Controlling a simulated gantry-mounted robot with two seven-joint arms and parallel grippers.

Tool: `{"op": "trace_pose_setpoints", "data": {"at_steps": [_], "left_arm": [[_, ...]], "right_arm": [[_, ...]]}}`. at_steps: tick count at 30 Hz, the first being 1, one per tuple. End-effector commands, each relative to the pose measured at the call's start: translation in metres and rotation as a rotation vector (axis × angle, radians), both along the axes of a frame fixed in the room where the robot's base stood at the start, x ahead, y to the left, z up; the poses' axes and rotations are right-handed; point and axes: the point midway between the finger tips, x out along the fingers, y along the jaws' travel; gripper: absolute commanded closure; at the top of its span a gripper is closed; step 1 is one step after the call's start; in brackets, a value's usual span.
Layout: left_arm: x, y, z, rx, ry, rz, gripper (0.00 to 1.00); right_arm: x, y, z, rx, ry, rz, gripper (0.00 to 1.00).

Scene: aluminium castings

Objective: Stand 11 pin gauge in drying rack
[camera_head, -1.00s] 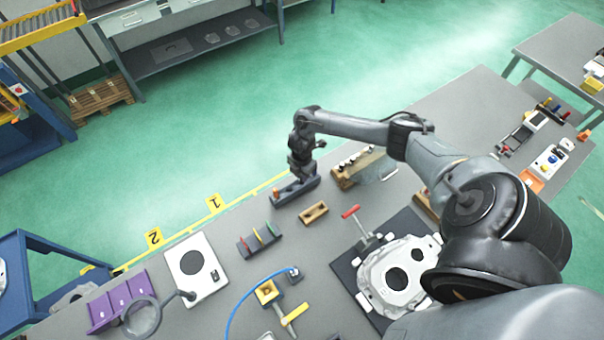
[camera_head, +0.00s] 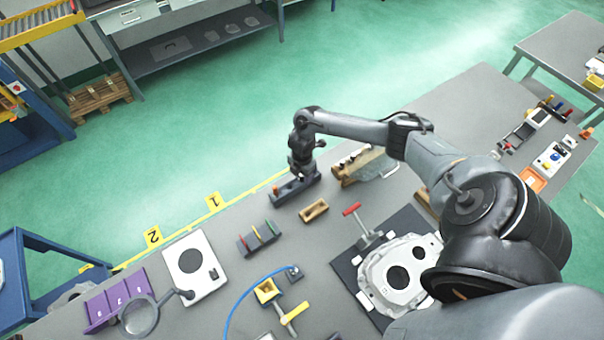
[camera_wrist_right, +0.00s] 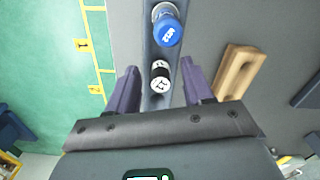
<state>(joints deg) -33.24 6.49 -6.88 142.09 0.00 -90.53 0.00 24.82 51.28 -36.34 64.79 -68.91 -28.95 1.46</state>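My right gripper (camera_head: 301,175) is over a dark blue-grey block (camera_head: 284,195) at the table's far edge. In the right wrist view its two purple fingers (camera_wrist_right: 161,88) are open, one on each side of a pin with a black and white top (camera_wrist_right: 160,78). Gaps show between the fingers and this pin. The pin stands in the same block (camera_wrist_right: 151,100), beside a blue-topped pin (camera_wrist_right: 167,30) whose lettering looks like M12. I cannot make out a marking for 11, or tell for certain which fixture is the drying rack. My left gripper is not in view.
A slotted wooden block (camera_head: 314,211) lies just beside the dark block. A wooden rack (camera_head: 358,168) with several pieces stands to its right. A dark holder with coloured tools (camera_head: 259,240), a red-handled clamp (camera_head: 352,210) and a casting (camera_head: 398,275) are nearer.

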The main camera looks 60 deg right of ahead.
Motion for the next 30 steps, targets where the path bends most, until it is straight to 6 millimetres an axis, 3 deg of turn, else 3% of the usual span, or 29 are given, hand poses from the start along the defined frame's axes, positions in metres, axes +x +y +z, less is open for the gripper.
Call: {"op": "trace_pose_setpoints", "data": {"at_steps": [11,30], "left_arm": [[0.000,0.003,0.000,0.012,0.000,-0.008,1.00],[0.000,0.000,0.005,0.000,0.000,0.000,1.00]], "right_arm": [[0.000,-0.001,0.007,0.000,-0.001,0.000,0.49],[0.001,0.000,0.099,-0.001,-0.003,0.000,0.49]]}}
